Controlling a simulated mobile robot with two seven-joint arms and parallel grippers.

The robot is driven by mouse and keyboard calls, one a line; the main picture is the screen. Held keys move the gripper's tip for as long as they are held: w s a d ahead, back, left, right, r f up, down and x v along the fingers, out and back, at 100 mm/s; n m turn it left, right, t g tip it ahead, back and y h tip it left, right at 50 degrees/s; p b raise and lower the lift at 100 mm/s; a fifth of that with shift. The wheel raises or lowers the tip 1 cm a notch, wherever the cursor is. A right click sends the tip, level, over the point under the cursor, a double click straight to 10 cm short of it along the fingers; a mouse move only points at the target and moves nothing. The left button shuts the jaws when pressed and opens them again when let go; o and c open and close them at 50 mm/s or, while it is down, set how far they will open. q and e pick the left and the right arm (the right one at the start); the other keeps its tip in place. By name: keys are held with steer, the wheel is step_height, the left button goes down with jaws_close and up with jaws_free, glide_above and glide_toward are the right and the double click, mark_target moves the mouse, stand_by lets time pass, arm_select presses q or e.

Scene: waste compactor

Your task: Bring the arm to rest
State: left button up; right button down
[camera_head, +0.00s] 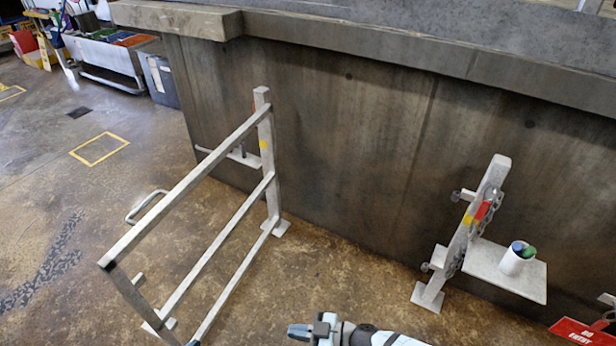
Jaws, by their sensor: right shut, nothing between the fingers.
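My left gripper is not in view.
A pale metal railing (190,182) stands left of the gripper. A post (459,245) with a chain and a small shelf (492,269) holding a white cup (512,262) is at right. A red sign (583,332) is lower right. A dark wall (345,150) runs behind.

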steer(key=w+d+f+t+h, duration=0.1)
steer(key=d+f+h, duration=0.15)
steer(key=d, duration=0.65)
steer(key=w+d+f+h, duration=0.1)
steer(key=d+f, duration=0.2)
steer(key=d, duration=0.5)
steer(key=s+d+r+m+t+h, duration=0.6)
steer(key=s+d+r+m+h, duration=0.25)
steer(key=s+d+r, duration=0.55)
steer(key=w+a+m+t, duration=0.1)
steer(key=w+a+m, duration=0.3)
steer(key=a, duration=0.6)
arm_select(q)
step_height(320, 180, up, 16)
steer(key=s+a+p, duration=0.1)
steer(key=p, duration=2.1)
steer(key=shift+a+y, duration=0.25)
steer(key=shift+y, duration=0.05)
arm_select(e)
step_height(320, 180, up, 17)
steer(key=s+d, duration=0.1)
steer(key=s, duration=0.1)
steer(key=shift+s+h, duration=0.2)
steer(key=shift+h, duration=0.1)
